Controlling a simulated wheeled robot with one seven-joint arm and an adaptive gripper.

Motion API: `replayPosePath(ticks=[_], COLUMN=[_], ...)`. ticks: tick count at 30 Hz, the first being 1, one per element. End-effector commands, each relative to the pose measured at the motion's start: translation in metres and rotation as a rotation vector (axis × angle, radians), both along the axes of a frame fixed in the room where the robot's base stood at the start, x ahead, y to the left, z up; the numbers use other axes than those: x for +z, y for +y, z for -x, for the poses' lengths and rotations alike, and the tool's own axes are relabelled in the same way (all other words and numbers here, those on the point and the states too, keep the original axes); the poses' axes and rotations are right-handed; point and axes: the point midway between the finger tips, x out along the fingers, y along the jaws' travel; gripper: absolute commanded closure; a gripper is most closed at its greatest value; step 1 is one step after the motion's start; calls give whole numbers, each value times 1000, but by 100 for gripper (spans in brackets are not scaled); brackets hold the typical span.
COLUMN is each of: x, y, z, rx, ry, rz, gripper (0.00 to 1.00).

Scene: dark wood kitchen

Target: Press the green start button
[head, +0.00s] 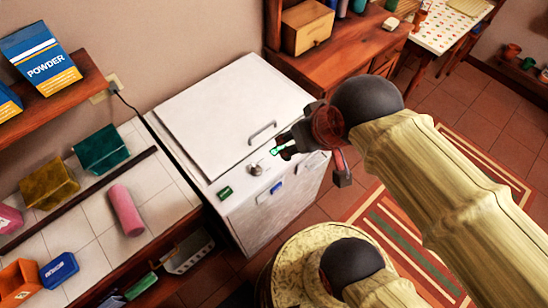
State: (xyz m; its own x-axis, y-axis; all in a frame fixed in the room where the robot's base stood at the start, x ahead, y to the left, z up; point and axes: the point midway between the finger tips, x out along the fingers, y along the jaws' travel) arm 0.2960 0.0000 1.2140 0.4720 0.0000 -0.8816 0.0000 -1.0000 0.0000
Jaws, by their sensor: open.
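A white top-lidded appliance (236,110) stands against the wall, its lid shut, with a grey handle (263,131) on the lid. A dark green rectangular button (225,193) sits at the left end of its front strip. A round metal knob (256,169) is to the right of the button. My gripper (313,165) is open over the appliance's right front corner, right of the knob and apart from the green button. A small bright green patch (276,152) shows beside one finger; I cannot tell what it belongs to. Nothing shows between the fingers.
A tiled counter (90,225) at left holds several colored items, including a pink cylinder (125,210). Boxes of powder (42,57) stand on a wooden shelf above. A wooden cabinet (345,50) is behind. A round straw-colored top (295,262) is in front.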

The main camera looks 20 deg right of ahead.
Motion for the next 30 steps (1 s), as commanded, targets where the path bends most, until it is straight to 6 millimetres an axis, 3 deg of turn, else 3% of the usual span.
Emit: replayPosePath(ticks=[9, 19, 23, 30], x=[0, 1, -13, -54], y=[0, 5, 22, 79], z=[0, 0, -2, -24], rx=[0, 19, 83, 215], ry=[0, 4, 68, 274], rz=[0, 0, 2, 18], gripper=[53, 72, 79, 93])
